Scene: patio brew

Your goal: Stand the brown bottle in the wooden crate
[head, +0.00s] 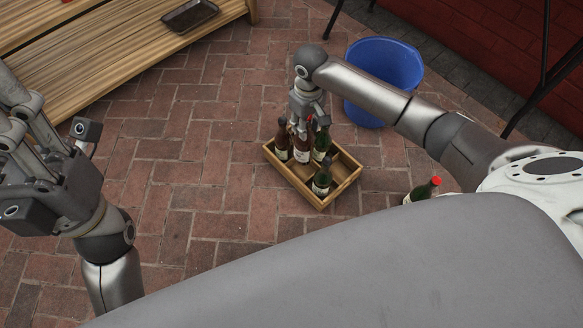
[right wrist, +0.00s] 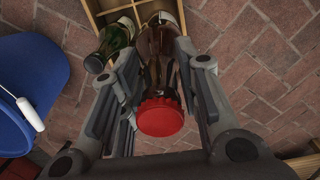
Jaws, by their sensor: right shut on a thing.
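The brown bottle (head: 302,149) has a red cap, which shows large in the right wrist view (right wrist: 160,117). My right gripper (head: 308,117) is shut on its upper part from above. The bottle is about upright, over or inside the wooden crate (head: 327,198); I cannot tell whether its base touches the crate floor.
A green bottle (head: 423,190) with a red cap stands outside the crate at right, partly hidden by my body. A blue bucket (head: 392,62) stands behind the crate. A wooden shelf (head: 110,65) with a dark tray (head: 190,15) is at upper left. The brick floor left of the crate is clear.

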